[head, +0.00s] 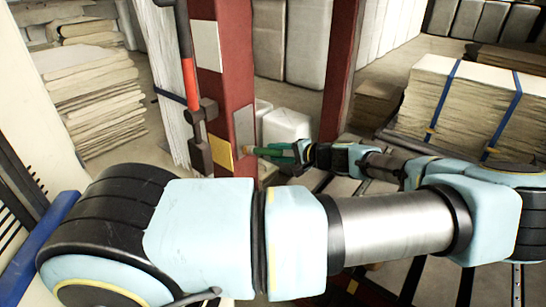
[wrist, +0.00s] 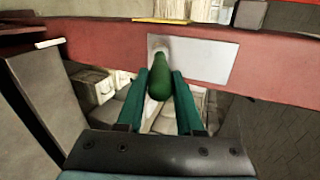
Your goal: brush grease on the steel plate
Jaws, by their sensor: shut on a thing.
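The steel plate (wrist: 205,60) is a plain grey rectangle on the dark red beam in the wrist view. In the head view a grey plate (head: 243,128) shows edge-on on the right side of the red column. My gripper (wrist: 160,78) is shut on the green handle of a brush (wrist: 160,84), between its teal fingers. The pale brush end points at the plate's left part and overlaps it. I cannot tell whether it touches. In the head view my gripper (head: 284,152) is small, beside the column's right side, with the brush pointing left. Grease cannot be made out.
The red column (head: 230,70) also carries an upper pale plate (head: 207,46) and a yellow plate (head: 221,155). A red-and-black bar (head: 188,75) runs along its left. Strapped board stacks (head: 430,110) stand at right, more boards (head: 95,90) at left. White bags (head: 287,125) lie behind.

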